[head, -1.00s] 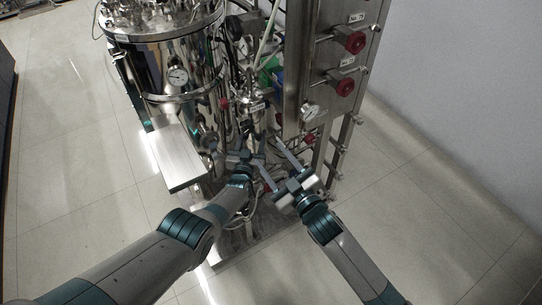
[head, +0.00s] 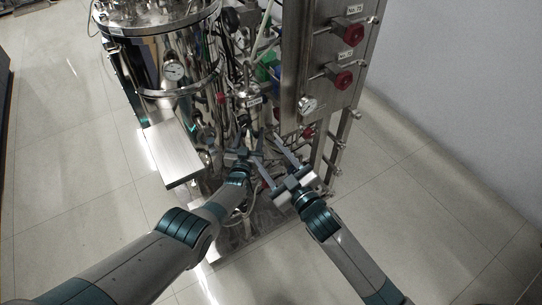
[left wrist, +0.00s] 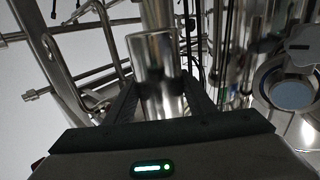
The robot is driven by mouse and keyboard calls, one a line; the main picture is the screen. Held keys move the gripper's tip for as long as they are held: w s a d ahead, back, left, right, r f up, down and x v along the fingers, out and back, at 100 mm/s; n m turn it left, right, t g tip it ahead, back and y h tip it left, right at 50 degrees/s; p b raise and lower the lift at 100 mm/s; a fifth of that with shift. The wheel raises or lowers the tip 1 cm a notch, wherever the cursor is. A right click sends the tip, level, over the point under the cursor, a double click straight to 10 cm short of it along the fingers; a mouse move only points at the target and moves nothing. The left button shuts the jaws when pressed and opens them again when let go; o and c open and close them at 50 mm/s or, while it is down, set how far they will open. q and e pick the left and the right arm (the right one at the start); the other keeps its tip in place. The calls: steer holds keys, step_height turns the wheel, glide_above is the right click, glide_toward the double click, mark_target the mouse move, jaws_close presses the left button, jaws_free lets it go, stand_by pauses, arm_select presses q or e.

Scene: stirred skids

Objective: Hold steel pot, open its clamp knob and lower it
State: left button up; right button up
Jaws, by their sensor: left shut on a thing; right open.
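The steel pot (left wrist: 155,65) shows in the left wrist view as a shiny upright cylinder between the fingers of my left gripper (left wrist: 158,100). The left gripper is shut on it. In the head view, my left gripper (head: 243,150) is low among the pipes beside the big vessel, and the pot is too small and crowded there to make out. My right gripper (head: 266,150) is open and empty, just right of the left one, fingers pointing toward the same piping. I cannot make out the clamp knob clearly; grippers and pipes crowd that spot.
A large steel vessel (head: 170,110) with a gauge stands at the left, a flat metal box (head: 173,153) on its front. A steel panel (head: 325,95) with red knobs (head: 343,79) stands right of the grippers. Pipes and hoses fill the gap. The floor at right is clear.

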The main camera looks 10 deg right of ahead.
arm_select(q)
steer(key=shift+w+f+b, duration=0.1)
steer(key=shift+f+b, duration=2.75)
steer(key=shift+b, duration=0.25)
steer(key=shift+s+r+p, duration=0.15)
steer(key=shift+s+p, duration=0.7)
steer(key=shift+p, duration=0.05)
steer(key=shift+s+p, duration=1.1)
steer(key=shift+s, duration=0.3)
steer(key=p, duration=0.4)
glide_toward(252, 146)
steer(key=w+d+f, duration=0.2)
steer(key=w, duration=0.1)
steer(key=shift+d+f, duration=0.1)
steer(key=shift+d, duration=0.15)
steer(key=shift+s+f, duration=0.1)
